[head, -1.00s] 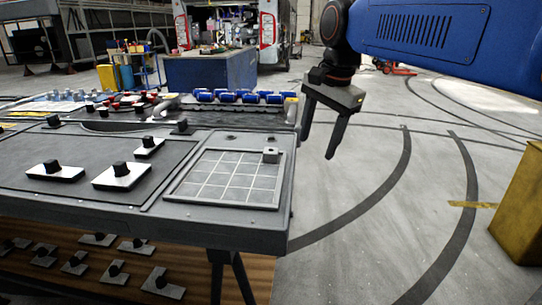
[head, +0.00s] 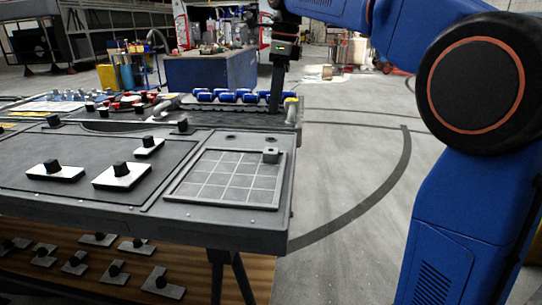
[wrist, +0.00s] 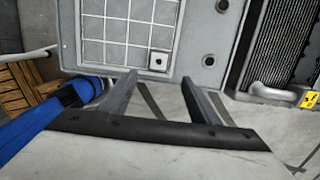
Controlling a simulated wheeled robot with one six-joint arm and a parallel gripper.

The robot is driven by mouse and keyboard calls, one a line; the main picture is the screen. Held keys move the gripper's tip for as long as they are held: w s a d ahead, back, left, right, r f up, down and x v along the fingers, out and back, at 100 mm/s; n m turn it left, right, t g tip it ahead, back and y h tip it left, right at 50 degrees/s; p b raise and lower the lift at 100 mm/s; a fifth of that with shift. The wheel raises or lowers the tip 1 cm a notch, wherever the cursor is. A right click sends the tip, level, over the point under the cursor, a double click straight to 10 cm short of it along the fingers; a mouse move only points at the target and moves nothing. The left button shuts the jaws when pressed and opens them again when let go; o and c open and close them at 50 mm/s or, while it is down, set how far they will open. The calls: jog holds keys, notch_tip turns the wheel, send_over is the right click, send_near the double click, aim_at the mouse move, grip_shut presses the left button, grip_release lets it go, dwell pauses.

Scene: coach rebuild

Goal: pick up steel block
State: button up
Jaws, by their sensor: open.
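The steel block (head: 271,156) is a small grey block with a dark hole in its top. It sits at the far right corner of the gridded tray (head: 224,205) on the workbench. In the wrist view the block (wrist: 158,62) lies just beyond the fingertips, roughly midway between them. My gripper (head: 275,108) points down over the far part of the bench and appears above and beyond the block in the head view. In the wrist view my gripper (wrist: 158,79) has its two fingers spread with nothing between them.
White plates with black knobs (head: 122,176) lie on the bench left of the tray. Blue rollers (head: 243,97) and a yellow-tipped handle (head: 291,110) stand at the bench's back. Two round holes (head: 258,139) lie behind the tray. Open floor lies right of the bench.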

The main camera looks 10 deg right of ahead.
send_over(271, 150)
jog(key=f, duration=0.9)
jog(key=shift+d, duration=0.2)
jog(key=shift+a+f, duration=0.1)
jog(key=shift+f, duration=2.65)
grip_shut()
